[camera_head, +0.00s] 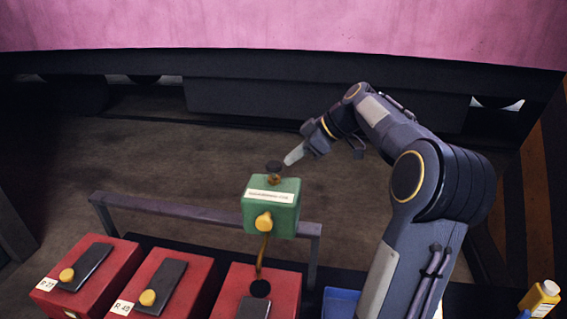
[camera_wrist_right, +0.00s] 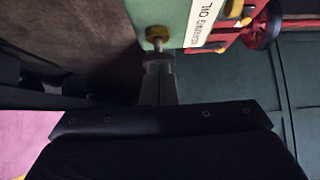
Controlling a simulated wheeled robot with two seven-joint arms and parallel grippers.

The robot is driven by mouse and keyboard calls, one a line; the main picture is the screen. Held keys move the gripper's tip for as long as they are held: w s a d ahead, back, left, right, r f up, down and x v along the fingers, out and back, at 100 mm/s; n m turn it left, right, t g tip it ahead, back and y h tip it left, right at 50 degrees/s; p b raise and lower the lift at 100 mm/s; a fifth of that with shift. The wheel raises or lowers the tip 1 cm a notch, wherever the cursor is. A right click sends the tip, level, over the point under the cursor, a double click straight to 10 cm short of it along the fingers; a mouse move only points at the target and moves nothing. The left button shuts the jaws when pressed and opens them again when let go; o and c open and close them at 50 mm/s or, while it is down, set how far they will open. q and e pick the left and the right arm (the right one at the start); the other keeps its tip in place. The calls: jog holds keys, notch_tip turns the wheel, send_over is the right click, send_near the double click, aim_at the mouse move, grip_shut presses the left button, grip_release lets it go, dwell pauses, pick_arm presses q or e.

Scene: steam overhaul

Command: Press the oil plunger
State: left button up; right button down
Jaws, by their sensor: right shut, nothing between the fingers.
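A green oil box (camera_head: 271,211) with a white label stands on a rail behind the red boxes. On its top is the oil plunger, a black round knob (camera_head: 274,166) on a short brass stem. My right gripper (camera_head: 290,160) is shut and empty, its fingertips just right of the knob and close to it. In the right wrist view the green box (camera_wrist_right: 178,14) shows at the top, its label ending in "OIL". There the shut fingers (camera_wrist_right: 158,82) point at the dark plunger knob and partly overlap it; I cannot tell whether they touch. My left gripper is not in view.
Red boxes (camera_head: 190,277) with dark plates and yellow knobs stand in front. A grey rail (camera_head: 165,209) runs behind them. A blue tray (camera_head: 341,303) and a yellow bottle (camera_head: 540,298) are at the lower right.

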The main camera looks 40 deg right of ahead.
jog(key=v, duration=0.3)
jog(key=shift+r, duration=0.35)
dwell(1.4)
notch_tip(320, 180, up, 8)
jog(key=s+p, duration=0.1)
jog(key=p, duration=0.2)
jog(key=shift+d, duration=0.5)
